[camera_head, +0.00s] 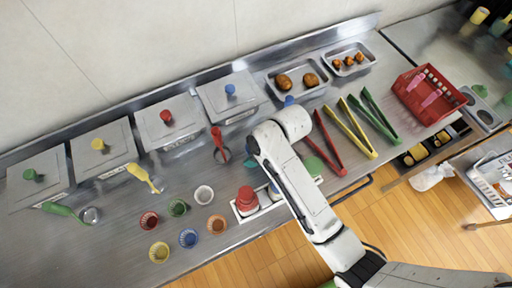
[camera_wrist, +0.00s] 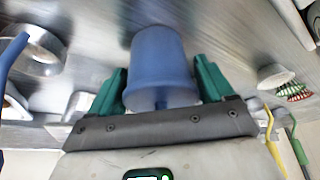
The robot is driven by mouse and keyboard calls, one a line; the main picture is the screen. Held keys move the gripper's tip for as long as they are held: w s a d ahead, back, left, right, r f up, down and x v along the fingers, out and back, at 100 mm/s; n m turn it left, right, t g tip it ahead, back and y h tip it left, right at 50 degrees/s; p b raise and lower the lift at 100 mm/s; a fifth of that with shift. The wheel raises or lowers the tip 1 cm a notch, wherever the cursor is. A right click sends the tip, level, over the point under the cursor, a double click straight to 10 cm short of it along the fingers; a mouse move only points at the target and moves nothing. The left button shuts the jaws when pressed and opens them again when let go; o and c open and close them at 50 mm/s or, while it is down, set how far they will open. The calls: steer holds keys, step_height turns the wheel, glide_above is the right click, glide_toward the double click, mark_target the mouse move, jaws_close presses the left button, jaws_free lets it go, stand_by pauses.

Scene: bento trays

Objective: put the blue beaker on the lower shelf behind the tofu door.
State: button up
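A blue beaker (camera_wrist: 160,65) sits between the two green fingers of my gripper (camera_wrist: 160,85) in the wrist view. The fingers lie close against both sides, and I take my gripper to be shut on it. In the head view my arm covers the gripper. Some blue shows beside my forearm near the red beakers (camera_head: 248,198), and a small blue patch shows just beyond my wrist; I cannot tell whether either is this beaker. I cannot pick out a tofu door or its lower shelf.
Lidded bins (camera_head: 103,147) line the wall. Small coloured cups (camera_head: 188,238) stand at the front left. Tongs (camera_head: 348,130) lie right of my arm. A red basket (camera_head: 428,95) stands at the right end, above an open compartment (camera_head: 425,150). Wooden floor lies in front.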

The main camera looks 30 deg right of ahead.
steer(key=shift+o, duration=1.4)
